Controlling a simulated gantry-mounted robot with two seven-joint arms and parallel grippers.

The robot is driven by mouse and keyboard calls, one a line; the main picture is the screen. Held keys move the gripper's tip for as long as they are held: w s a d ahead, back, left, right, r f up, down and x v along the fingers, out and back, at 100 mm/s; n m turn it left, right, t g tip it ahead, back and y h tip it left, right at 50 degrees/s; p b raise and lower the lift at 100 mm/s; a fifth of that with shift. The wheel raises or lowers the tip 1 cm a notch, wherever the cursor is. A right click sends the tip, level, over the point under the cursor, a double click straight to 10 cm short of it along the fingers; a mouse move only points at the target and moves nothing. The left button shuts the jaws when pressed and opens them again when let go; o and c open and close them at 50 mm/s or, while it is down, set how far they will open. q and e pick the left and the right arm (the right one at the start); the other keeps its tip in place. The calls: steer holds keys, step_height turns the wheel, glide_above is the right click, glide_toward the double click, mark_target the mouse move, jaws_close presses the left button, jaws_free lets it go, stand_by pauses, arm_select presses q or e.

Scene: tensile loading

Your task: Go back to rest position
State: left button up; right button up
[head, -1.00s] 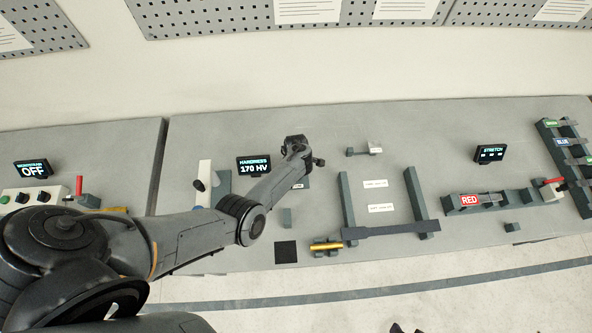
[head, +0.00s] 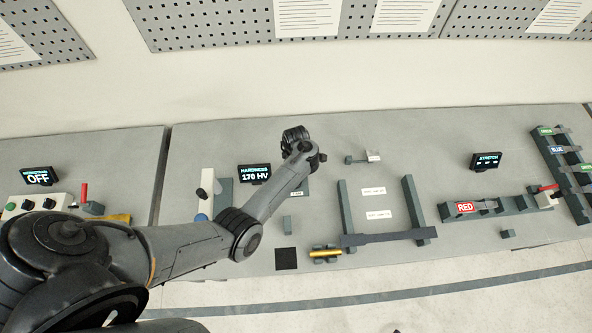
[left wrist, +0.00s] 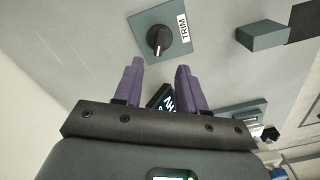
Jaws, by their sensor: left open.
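My left arm reaches in from the left in the head view, over the middle bench. Its wrist end is beside the hardness display (head: 254,173), which reads 170 HV. The fingers are hidden there. In the left wrist view my left gripper (left wrist: 160,65) is open, with its two purple fingers apart and nothing between the tips. A dark trim knob (left wrist: 159,39) on a grey-green plate sits on the bench beyond the fingertips, apart from them. My right gripper is not in view.
A grey frame (head: 411,205) stands on the bench to the right of my arm, with a brass-coloured piece (head: 325,253) near its front left. A stretch device with a red label (head: 466,208) and a rack (head: 560,165) stand farther right. A pegboard wall (head: 200,22) is behind.

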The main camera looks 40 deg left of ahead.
arm_select(q)
steer(key=shift+r, duration=0.45)
